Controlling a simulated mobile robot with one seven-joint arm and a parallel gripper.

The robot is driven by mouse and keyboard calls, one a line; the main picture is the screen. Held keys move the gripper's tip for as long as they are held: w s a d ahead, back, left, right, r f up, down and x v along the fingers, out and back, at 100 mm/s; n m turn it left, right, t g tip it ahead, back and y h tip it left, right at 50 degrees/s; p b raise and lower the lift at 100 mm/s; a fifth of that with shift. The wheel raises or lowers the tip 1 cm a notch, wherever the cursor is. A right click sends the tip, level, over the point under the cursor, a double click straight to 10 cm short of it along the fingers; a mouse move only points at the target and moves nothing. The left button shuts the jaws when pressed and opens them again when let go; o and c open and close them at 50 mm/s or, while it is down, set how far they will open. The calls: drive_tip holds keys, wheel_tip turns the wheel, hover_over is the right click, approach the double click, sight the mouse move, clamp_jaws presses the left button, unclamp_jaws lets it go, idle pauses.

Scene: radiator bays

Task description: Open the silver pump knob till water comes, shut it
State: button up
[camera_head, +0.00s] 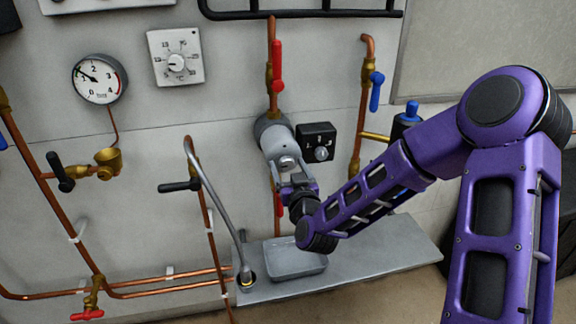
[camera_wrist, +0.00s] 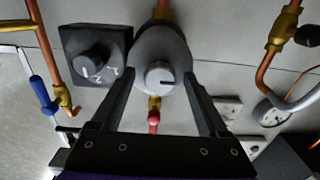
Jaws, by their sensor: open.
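The grey pump (camera_head: 270,132) sits on a copper pipe on the wall, with its silver knob (camera_head: 287,163) on the front. In the wrist view the silver knob (camera_wrist: 160,77) is round, with a dark mark toward its right side. My gripper (camera_head: 296,183) is in front of the pump. In the wrist view its two fingers are apart, one on each side of the knob; I cannot tell whether they touch it. A grey tray (camera_head: 297,262) sits on the shelf below, and no water shows.
A black box with a dial (camera_head: 318,142) is right of the pump. Red-handled valves (camera_head: 277,68) are above and below it; a blue-handled valve (camera_head: 376,90) is to the right. A grey hose (camera_head: 218,195) hangs at left down to the shelf (camera_head: 390,250).

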clamp_jaws()
drive_tip(key=shift+m, duration=0.3)
drive_tip(key=m+b, duration=0.3)
drive_tip(key=m, duration=0.2)
drive_tip(key=shift+m, duration=0.3)
drive_tip(key=m+b, duration=0.1)
drive_tip(key=m, duration=0.2)
drive_tip(key=shift+m, duration=0.3)
drive_tip(key=shift+m+b, duration=0.5)
drive_tip(key=shift+m, duration=1.3)
drive_tip(key=shift+r, duration=0.1)
